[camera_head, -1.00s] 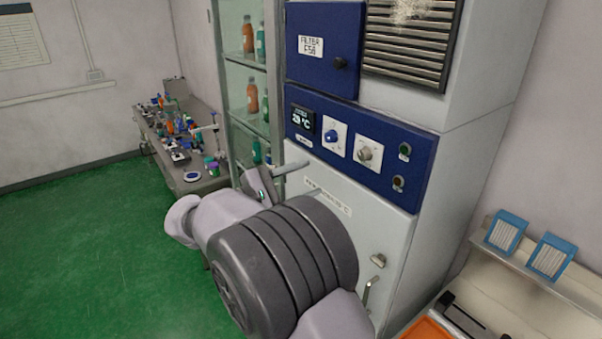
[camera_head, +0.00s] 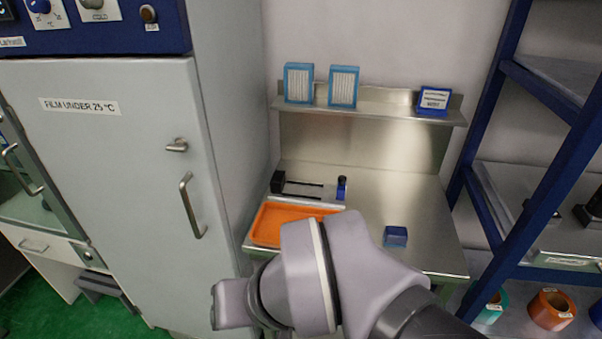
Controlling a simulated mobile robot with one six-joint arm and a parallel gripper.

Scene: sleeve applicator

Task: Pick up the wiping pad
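A small blue block (camera_head: 396,236) lies on the right front part of the steel bench (camera_head: 415,200). It looks like the wiping pad, but I cannot be sure at this size. Nothing holds it, and my arm is in front of it, lower in the picture. My arm's links fill the lower middle of the view. My gripper does not show, so its fingers cannot be seen.
An orange tray (camera_head: 268,222) sits on the bench's left, near a black-ended fixture (camera_head: 278,181) and a small blue bottle (camera_head: 342,188). Two blue-framed filters (camera_head: 343,87) and a blue labelled box (camera_head: 433,100) stand on the shelf. A cabinet (camera_head: 120,150) is left, a blue rack (camera_head: 540,180) right.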

